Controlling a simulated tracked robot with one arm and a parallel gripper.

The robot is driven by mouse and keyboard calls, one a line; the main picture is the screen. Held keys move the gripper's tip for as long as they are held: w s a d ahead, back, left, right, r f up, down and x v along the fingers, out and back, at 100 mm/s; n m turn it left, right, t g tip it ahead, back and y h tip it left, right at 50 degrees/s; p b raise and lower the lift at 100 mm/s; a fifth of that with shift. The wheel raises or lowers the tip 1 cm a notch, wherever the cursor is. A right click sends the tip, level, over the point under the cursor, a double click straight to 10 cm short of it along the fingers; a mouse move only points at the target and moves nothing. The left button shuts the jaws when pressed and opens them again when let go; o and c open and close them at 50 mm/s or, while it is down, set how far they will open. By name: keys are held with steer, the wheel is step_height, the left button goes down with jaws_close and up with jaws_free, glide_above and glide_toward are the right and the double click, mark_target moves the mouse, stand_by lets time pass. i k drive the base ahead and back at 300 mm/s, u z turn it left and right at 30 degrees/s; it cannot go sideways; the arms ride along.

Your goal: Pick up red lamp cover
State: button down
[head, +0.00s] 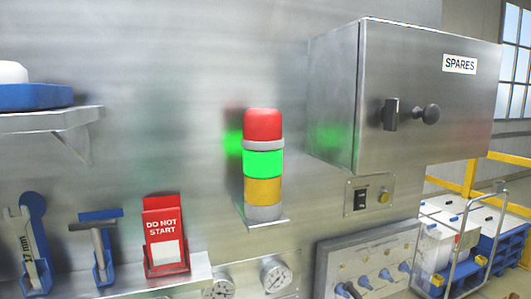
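The red lamp cover (263,124) is the domed top of a signal tower mounted on a steel panel, near the middle of the head view. Below it are a pale ring, a lit green section (263,163), an amber section (263,191) and a grey base on a small bracket. The tower stands upright and nothing covers its front. My gripper is not in view.
A closed steel SPARES cabinet (432,105) juts out right of the tower. A switch plate (369,194), gauges (276,275) and a knob panel (368,268) sit below. A red DO NOT START holder (165,234) and tools are lower left; a shelf (50,119) is upper left.

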mark_target(260, 124)
steer(key=z, duration=0.05)
steer(key=k, duration=1.05)
steer(key=u, duration=0.2)
steer(key=i, duration=1.15)
steer(key=z, duration=0.75)
steer(key=i, duration=0.4)
steer(key=z, duration=0.4)
